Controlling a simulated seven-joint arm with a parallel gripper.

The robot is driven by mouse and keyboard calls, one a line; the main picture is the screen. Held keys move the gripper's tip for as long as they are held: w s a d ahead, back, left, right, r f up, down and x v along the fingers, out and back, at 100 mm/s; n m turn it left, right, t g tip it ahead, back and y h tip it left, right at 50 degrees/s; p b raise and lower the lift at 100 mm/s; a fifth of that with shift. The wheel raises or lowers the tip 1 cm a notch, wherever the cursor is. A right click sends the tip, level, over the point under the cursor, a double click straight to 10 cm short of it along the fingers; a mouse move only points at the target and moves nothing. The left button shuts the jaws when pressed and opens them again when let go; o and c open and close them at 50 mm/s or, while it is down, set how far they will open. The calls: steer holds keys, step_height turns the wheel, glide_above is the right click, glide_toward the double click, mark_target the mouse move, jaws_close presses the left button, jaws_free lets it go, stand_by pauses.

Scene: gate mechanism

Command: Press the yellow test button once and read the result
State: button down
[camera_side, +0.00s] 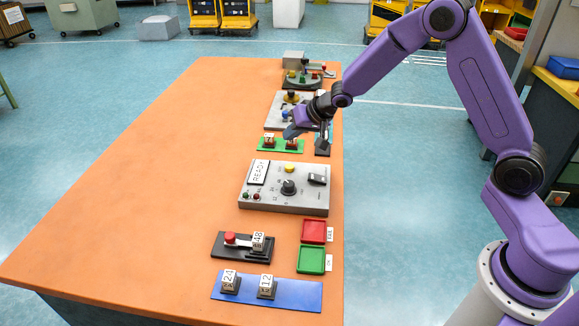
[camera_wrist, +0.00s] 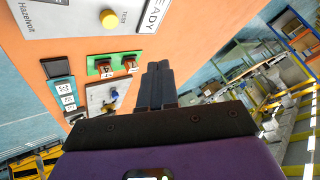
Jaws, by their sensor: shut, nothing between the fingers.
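The yellow test button (camera_side: 289,168) sits near the far edge of a grey control box (camera_side: 285,203) on the orange table. In the wrist view the yellow button (camera_wrist: 107,18) shows at the top left beside the word TEST. The box's white display (camera_side: 258,172) reads READY, and part of it shows in the wrist view (camera_wrist: 154,14). My gripper (camera_side: 291,131) is above the table beyond the box, near a green strip and apart from the button. In the wrist view its dark fingers (camera_wrist: 157,70) are together and empty.
A green strip (camera_side: 266,146) with numbered blocks lies behind the box. In front are a black fixture (camera_side: 226,250) with a red knob, a red tray (camera_side: 314,232), a green tray (camera_side: 311,260) and a blue strip (camera_side: 305,298). The table's left side is clear.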

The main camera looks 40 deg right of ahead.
mark_target(292, 167)
steer(key=shift+m+t, duration=0.3)
steer(key=shift+m, duration=0.6)
steer(key=w+d+f, duration=0.1)
steer(key=w, duration=0.1)
steer(key=w+d+f, duration=0.1)
steer(key=d, duration=0.1)
steer(key=shift+w+d+f, duration=0.2)
steer(key=shift+w+f, duration=0.1)
steer(key=shift+w, duration=0.1)
steer(key=shift+f, duration=4.4)
steer(key=shift+f, duration=0.95)
steer(key=shift+r, duration=0.95)
steer(key=shift+r, duration=2.5)
steer(key=shift+s+a, duration=0.1)
